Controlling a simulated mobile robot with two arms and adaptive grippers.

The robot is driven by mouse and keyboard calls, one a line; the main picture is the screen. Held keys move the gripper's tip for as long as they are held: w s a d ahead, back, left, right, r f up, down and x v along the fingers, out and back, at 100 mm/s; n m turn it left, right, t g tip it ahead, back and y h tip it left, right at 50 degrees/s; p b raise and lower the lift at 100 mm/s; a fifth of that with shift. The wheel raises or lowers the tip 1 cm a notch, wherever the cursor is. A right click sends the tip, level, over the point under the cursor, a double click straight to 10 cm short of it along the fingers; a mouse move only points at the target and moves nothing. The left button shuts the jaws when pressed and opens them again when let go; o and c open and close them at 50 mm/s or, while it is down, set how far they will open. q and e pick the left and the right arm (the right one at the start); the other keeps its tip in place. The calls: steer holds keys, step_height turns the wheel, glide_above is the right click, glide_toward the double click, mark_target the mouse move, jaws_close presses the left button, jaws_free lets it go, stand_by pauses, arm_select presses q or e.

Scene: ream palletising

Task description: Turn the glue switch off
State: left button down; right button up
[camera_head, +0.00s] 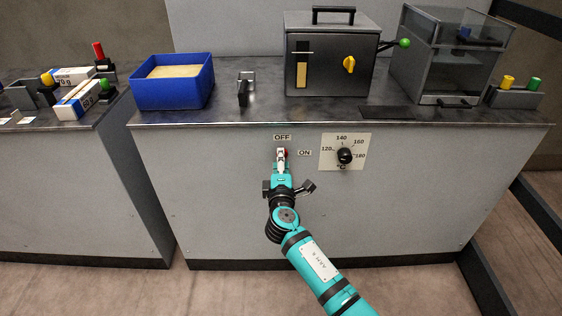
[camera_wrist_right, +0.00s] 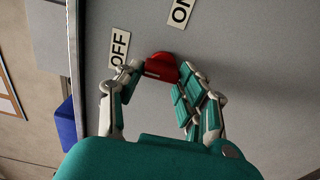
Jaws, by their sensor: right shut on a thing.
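The red glue switch (camera_head: 282,153) is on the front panel of the middle bench, with an OFF label (camera_head: 282,137) above it and an ON label (camera_head: 305,153) to its right. My right gripper (camera_head: 281,157) is at the switch. In the right wrist view the red switch knob (camera_wrist_right: 160,67) sits between the fingertips of my right gripper (camera_wrist_right: 156,82), which are closed around it. The knob's lower part is partly hidden by the fingers. The way the knob points is hard to tell. My left gripper does not show.
A dial (camera_head: 344,156) with temperature marks is right of the switch. On the bench top stand a blue tray (camera_head: 172,96), a grey box with a yellow knob (camera_head: 330,80) and a clear-sided box (camera_head: 448,60). The panel around the switch is flat and clear.

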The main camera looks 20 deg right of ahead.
steer(key=o, duration=1.2)
steer(key=shift+c, duration=0.2)
steer(key=shift+a, duration=0.1)
steer(key=v, duration=1.2)
